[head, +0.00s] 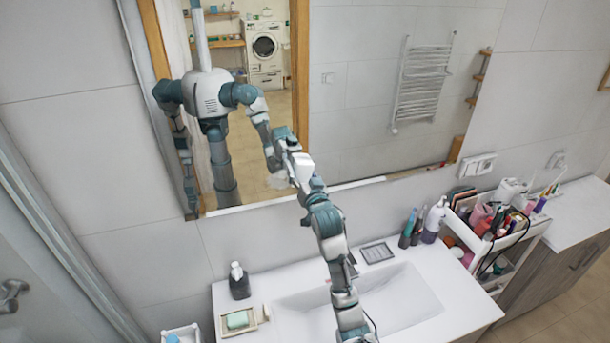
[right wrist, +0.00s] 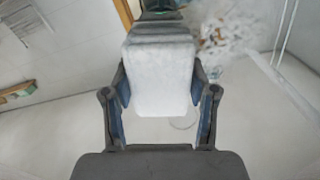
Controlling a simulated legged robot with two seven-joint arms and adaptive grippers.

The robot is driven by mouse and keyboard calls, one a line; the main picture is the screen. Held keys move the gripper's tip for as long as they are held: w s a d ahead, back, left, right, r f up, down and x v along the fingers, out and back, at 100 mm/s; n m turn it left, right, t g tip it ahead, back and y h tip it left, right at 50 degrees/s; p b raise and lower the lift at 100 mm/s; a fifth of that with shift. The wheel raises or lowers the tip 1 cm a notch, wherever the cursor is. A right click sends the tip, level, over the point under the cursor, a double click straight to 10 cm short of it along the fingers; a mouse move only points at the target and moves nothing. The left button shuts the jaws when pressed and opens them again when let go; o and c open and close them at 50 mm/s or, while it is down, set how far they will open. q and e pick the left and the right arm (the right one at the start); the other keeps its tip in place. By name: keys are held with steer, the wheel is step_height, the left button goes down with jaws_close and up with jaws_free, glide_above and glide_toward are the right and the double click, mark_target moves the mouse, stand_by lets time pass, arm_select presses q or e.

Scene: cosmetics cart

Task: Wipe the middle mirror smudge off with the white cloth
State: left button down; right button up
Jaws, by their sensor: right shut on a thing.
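My right gripper (head: 286,158) is up at the lower part of the mirror (head: 365,85), close in front of the glass. In the right wrist view its fingers (right wrist: 160,98) are shut on the white cloth (right wrist: 160,72), a thick pale block between them. Whether the cloth touches the glass I cannot tell. A faint whitish patch (head: 278,181) shows just below and left of the gripper in the head view; it may be the smudge or part of the cloth. Other smudges are not clear. My left gripper is out of direct view.
The white sink (head: 400,298) lies below my right arm. A dark soap bottle (head: 239,284) and a soap dish (head: 238,321) stand at its left. Several bottles (head: 432,222) and a filled cosmetics cart (head: 495,238) stand at the right. My reflection and a washing machine show in the mirror.

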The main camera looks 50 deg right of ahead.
mark_target(266, 176)
steer(key=shift+w+a, duration=0.85)
steer(key=shift+a, duration=0.7)
steer(key=shift+w+a, duration=0.9)
steer(key=shift+a, duration=0.7)
steer(key=shift+w+a, duration=0.85)
steer(key=shift+a, duration=0.7)
steer(key=shift+s, duration=0.15)
steer(key=shift+v, duration=2.95)
steer(key=shift+v, duration=1.5)
